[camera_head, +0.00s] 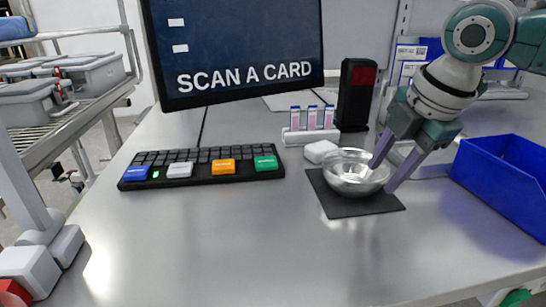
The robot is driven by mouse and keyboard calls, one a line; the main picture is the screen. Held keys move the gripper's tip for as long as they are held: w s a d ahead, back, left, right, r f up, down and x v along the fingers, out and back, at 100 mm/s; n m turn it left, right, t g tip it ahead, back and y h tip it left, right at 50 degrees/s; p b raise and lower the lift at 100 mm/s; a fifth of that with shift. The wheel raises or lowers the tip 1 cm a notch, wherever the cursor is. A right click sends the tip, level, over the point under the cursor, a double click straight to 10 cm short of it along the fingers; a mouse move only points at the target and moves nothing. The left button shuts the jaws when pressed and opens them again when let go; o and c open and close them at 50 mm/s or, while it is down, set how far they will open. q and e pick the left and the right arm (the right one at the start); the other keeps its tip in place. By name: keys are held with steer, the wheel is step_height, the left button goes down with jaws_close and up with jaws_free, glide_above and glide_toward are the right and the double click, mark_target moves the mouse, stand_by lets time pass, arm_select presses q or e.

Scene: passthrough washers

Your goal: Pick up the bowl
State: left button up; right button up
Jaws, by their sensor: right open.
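A shiny metal bowl (352,180) sits upright on a dark square mat (360,206) on the grey table. My right gripper (381,178) comes down from the upper right at the bowl's right side. Its two purple fingers are apart: one tip is at or over the bowl's right rim, the other is outside the bowl to the right. I cannot tell whether either finger touches the bowl. My left gripper is not in view.
A black keyboard (200,168) with coloured keys lies left of the mat. A monitor (235,45), a rack of small vials (310,125) and a black card reader (356,95) stand behind. A blue bin (505,180) is at the right. The table's front is clear.

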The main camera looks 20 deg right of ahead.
mark_target(378, 180)
steer(key=x, duration=0.4)
steer(key=shift+w+f+b, duration=0.2)
steer(key=shift+w+b, duration=0.05)
steer(key=shift+b, duration=0.1)
jaws_close()
stand_by(1.1)
